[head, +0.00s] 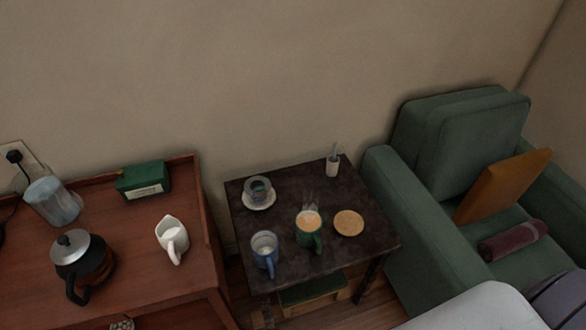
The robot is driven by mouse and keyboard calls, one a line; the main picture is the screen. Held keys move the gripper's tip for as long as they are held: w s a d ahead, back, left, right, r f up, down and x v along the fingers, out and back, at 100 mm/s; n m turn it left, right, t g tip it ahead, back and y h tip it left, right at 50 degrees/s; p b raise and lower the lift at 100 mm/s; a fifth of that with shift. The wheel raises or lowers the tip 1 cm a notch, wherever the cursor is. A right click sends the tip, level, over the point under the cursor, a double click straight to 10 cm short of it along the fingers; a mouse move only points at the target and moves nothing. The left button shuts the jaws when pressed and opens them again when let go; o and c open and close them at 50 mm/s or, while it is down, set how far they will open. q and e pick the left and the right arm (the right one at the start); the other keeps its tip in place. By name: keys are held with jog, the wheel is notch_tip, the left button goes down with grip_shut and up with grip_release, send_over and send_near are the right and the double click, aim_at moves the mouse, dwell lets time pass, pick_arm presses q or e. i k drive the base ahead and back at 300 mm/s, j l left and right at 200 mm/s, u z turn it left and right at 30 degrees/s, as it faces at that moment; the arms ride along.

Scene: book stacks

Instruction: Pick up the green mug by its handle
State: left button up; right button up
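The green mug (309,237) stands upright on the small dark table (326,263), near its middle. It holds a light brown drink, and faint steam rises above it. Its handle (318,246) faces the front and slightly right in the head view. A blue mug (265,259) stands to its left and a round tan coaster (349,223) lies close to its right. Neither of my grippers shows in the head view.
A cup on a saucer (259,204) and a white holder (332,167) stand at the table's back. A wooden cabinet at left bears a white pitcher (171,233), coffee pot (80,262) and green box (144,181). A green armchair (408,235) stands close at right.

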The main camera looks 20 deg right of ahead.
aim_at(306, 236)
jog(key=z, duration=0.8)
